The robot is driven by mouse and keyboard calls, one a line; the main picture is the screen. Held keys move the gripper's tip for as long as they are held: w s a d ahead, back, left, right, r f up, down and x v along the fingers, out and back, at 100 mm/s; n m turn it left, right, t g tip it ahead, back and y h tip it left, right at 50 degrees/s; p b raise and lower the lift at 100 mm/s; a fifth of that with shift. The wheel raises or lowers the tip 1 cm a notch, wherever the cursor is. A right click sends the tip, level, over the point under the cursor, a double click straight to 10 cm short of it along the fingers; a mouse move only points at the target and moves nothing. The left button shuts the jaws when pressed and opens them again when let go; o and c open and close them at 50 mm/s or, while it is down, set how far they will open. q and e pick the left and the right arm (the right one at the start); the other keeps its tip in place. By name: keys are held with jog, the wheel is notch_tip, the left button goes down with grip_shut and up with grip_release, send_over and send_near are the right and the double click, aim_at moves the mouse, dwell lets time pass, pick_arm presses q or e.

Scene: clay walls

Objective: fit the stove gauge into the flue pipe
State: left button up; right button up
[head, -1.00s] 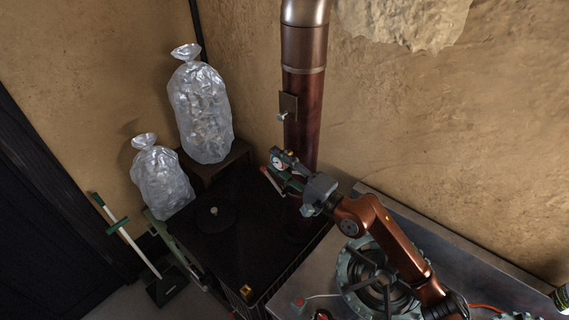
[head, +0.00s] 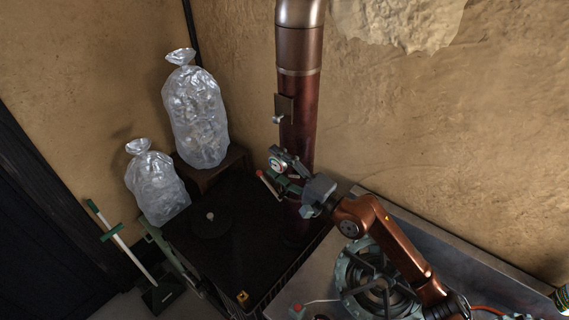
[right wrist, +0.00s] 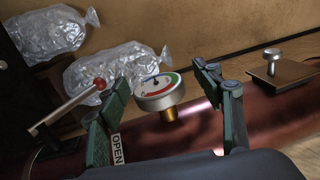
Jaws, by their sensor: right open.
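The stove gauge (right wrist: 156,90) has a round white dial with red and green marks and a brass stem. In the right wrist view its stem points at the dark red-brown flue pipe (right wrist: 260,117) and appears to meet it. How deep the stem sits is hidden. My right gripper (right wrist: 161,84) is open, with one green finger on each side of the gauge and gaps between. In the head view the gauge (head: 276,164) is at the front of the upright flue pipe (head: 299,110), beside my right gripper (head: 283,173). My left gripper is out of view.
A red-knobbed lever (right wrist: 99,84) and an OPEN label (right wrist: 117,149) are close to the gripper. A damper plate with a knob (head: 285,106) is higher on the pipe. The black stove top (head: 210,250) lies below. A gas burner (head: 366,280) is at right, two clear bags (head: 197,115) at left.

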jog(key=v, duration=1.2)
jog(key=shift+d+f, duration=0.15)
jog(key=shift+d, duration=0.2)
